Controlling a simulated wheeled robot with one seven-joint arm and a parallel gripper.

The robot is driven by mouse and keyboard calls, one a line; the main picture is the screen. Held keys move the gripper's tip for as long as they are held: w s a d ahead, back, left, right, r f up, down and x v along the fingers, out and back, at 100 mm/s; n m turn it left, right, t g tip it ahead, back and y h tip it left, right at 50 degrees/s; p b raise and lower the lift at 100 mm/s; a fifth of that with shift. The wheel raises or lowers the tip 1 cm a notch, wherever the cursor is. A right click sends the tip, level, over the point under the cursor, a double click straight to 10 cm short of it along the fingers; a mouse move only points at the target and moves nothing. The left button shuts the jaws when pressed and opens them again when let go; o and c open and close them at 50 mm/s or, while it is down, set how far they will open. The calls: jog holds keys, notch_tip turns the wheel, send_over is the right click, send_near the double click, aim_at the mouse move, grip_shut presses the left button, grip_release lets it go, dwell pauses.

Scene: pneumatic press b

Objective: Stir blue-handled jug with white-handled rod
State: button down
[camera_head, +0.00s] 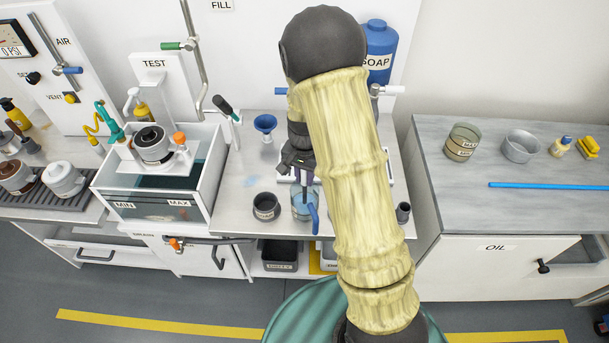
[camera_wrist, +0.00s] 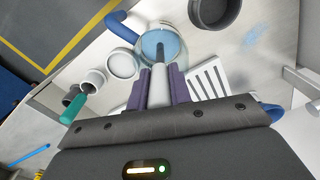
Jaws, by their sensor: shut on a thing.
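The blue-handled jug (camera_head: 306,207) is a clear jug standing on the grey counter, holding light blue liquid. It also shows in the wrist view (camera_wrist: 176,45), with its blue handle at the upper left. My gripper (camera_head: 302,180) points down above the jug. In the wrist view its purple fingers (camera_wrist: 159,80) are shut on the pale handle of the white-handled rod (camera_wrist: 158,97). The rod's dark shaft reaches down inside the jug's rim; how deep its tip sits is not clear. In the head view my arm and gripper hide most of the rod.
A dark bowl (camera_head: 266,207) stands close left of the jug. A white cup (camera_wrist: 123,65) and a small pot with a green-handled tool (camera_wrist: 73,102) stand nearby. A blue funnel (camera_head: 265,124) is behind. A water tank (camera_head: 160,208) is farther left.

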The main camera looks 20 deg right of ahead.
jog(key=shift+f, duration=0.35)
dwell(0.3)
jog(key=shift+r, duration=0.2)
dwell(0.4)
jog(key=shift+s, duration=0.1)
dwell(0.3)
